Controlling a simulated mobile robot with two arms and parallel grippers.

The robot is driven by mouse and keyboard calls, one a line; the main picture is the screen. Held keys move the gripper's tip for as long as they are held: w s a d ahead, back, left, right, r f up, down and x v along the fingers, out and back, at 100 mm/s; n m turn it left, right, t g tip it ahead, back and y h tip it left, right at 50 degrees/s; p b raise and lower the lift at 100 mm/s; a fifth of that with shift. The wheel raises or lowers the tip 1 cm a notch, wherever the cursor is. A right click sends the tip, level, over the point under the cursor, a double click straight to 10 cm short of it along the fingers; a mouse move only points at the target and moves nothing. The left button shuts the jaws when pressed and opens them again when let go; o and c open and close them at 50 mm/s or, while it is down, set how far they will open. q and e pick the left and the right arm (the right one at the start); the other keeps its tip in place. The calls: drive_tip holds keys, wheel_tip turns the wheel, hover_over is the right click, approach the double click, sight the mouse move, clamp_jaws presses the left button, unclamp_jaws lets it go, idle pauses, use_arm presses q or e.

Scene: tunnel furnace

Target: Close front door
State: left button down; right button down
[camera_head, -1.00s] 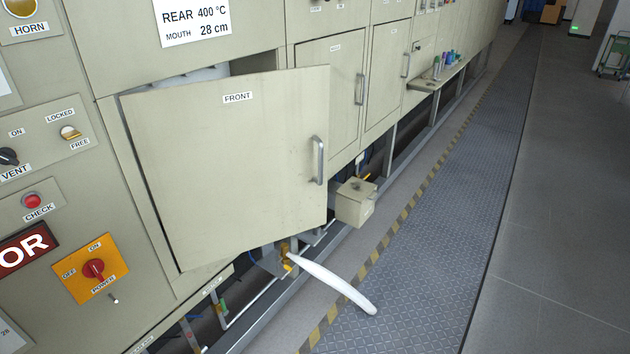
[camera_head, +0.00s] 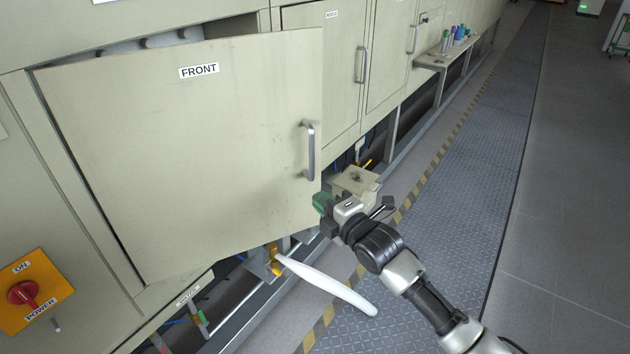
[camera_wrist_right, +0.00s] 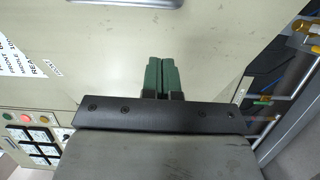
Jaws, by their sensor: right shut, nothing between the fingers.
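The beige front door (camera_head: 190,150), labelled FRONT, stands partly open; a dark gap shows along its top edge. Its grey bar handle (camera_head: 309,150) is near the right edge. My right gripper (camera_head: 319,201) is shut and empty, at the lower right corner of the door, below the handle. In the right wrist view the green fingertips (camera_wrist_right: 160,75) are together in front of a beige panel (camera_wrist_right: 215,45), and part of a metal handle (camera_wrist_right: 125,2) shows at the top. I cannot tell whether the fingers touch the door. My left gripper is not in view.
A white curved bar (camera_head: 325,285) sticks out below the door over the walkway. A beige box (camera_head: 355,182) is just behind my right gripper. An orange power switch plate (camera_head: 35,290) is at lower left. The tread-plate walkway (camera_head: 470,170) is clear on the right.

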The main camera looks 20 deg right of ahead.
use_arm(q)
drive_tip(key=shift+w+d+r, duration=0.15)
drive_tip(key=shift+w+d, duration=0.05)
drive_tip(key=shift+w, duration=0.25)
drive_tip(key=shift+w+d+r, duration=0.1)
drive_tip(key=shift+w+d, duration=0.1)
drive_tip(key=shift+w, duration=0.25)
use_arm(e)
drive_tip(key=w, duration=0.7)
drive_tip(key=shift+d, duration=0.25)
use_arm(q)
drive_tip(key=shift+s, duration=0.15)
